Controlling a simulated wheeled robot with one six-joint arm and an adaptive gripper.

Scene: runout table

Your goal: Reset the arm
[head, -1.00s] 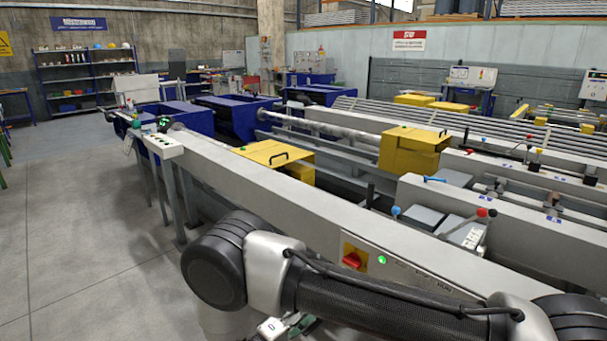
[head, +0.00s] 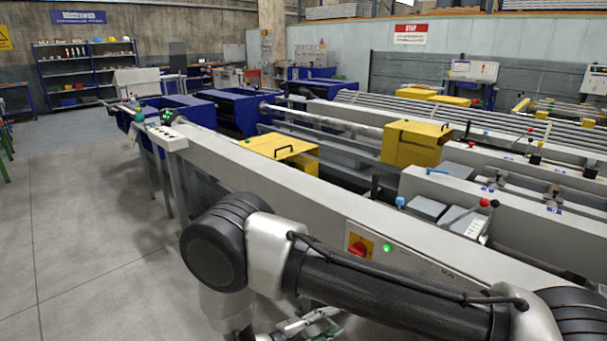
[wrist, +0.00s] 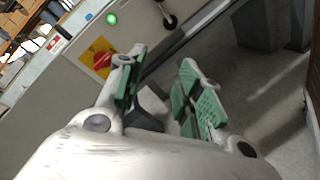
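My gripper (wrist: 160,92) shows in the wrist view with its two green-padded fingers spread apart and nothing between them. Grey floor and the base of the machine show beyond the fingers. In the head view my arm reaches across the lower part of the picture, and part of my gripper (head: 312,322) shows at the bottom edge, below the elbow. The rest of the gripper is cut off or hidden by the arm there.
A long grey runout table (head: 290,195) runs beside my arm, with a red switch on a yellow plate (head: 359,246) and a lit green button (head: 387,248). Open floor (head: 90,230) lies to the left.

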